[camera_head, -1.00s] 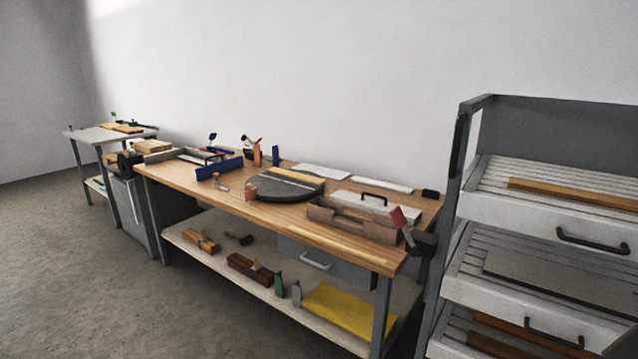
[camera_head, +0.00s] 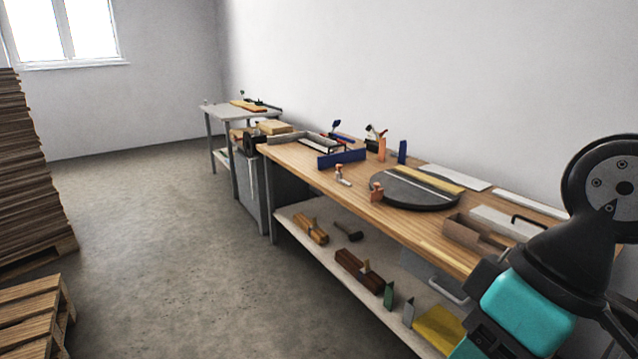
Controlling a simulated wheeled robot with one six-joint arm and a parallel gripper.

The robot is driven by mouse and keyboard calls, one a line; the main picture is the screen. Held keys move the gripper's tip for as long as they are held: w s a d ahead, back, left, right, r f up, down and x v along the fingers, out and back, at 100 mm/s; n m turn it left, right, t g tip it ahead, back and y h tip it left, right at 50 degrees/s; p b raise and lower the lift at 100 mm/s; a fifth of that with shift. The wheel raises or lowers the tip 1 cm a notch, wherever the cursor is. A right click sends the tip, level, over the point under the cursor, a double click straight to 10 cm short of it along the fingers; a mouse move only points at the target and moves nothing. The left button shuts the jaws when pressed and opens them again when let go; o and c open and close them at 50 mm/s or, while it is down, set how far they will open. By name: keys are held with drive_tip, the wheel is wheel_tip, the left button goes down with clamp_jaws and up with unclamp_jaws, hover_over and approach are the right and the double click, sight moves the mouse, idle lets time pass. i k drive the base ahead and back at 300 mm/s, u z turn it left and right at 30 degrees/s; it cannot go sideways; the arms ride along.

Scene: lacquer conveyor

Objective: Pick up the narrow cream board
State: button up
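A narrow pale, cream-white board (camera_head: 530,204) lies flat on the back right of the wooden workbench (camera_head: 310,168), near the wall. A wider pale board (camera_head: 458,177) lies to its left. A yellowish strip (camera_head: 430,179) lies across the dark round turntable (camera_head: 400,199); I cannot tell for sure which of these is the narrow cream board. Part of my arm fills the lower right and covers the bench's right end. My gripper's fingers are not in view.
A grey tray, blue blocks (camera_head: 342,158) and small orange-handled tools crowd the bench. Wooden planes and a yellow sheet (camera_head: 437,329) lie on the lower shelf. A tall plank stack (camera_head: 30,180) and a pallet (camera_head: 35,310) stand left. The floor between is clear.

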sight(453, 189)
drive_tip(key=u, duration=0.55)
drive_tip(key=i, duration=3.15)
drive_tip(key=z, duration=0.95)
drive_tip(key=i, duration=0.75)
drive_tip(key=z, duration=0.5)
